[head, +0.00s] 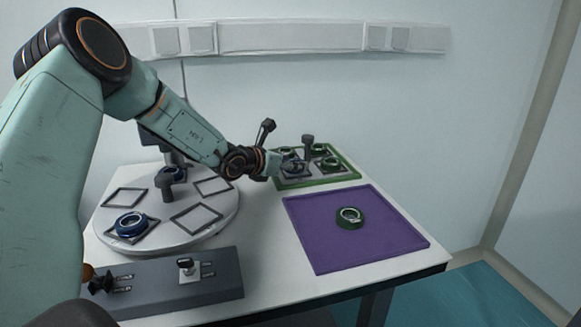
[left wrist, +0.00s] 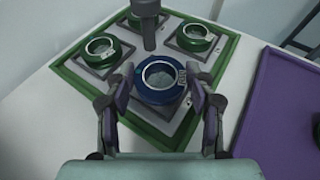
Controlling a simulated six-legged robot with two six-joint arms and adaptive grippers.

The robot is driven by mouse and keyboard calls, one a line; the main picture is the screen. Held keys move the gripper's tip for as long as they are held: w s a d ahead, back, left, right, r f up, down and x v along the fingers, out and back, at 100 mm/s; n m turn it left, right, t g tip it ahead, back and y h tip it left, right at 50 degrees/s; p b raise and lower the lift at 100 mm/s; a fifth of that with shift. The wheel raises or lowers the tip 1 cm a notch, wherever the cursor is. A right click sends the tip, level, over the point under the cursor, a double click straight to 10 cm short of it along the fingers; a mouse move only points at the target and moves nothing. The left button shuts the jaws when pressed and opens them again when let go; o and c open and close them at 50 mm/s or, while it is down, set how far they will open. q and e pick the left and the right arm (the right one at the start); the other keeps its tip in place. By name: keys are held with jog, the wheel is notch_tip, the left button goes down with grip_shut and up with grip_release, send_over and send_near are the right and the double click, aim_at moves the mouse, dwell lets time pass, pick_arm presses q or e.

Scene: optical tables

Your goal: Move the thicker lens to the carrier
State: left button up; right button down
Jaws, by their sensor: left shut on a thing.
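My left gripper (head: 279,164) reaches over the green-rimmed tray (head: 322,183) at the back of the table. In the left wrist view the gripper (left wrist: 160,96) is shut on a blue ring-mounted lens (left wrist: 160,80), with one finger on each side of it. The lens is at the tray's near corner position; whether it rests there or is just above cannot be told. Green-ringed lenses, such as one at the left (left wrist: 107,48), occupy the tray's other positions. A grey post (head: 308,147) rises from the tray's middle. My right gripper is not in view.
A green lens (head: 349,217) lies on the purple mat (head: 390,240). A grey block (head: 225,283) with small fittings is at the front left.

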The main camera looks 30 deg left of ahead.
pick_arm(q)
jog(key=shift+w+f, duration=0.1)
jog(key=shift+f, duration=0.3)
jog(key=shift+w+f, duration=0.15)
jog(key=shift+w, duration=0.1)
jog(key=shift+s, duration=0.15)
jog(key=o, duration=0.9)
jog(key=shift+c, duration=0.2)
jog(key=o, duration=0.3)
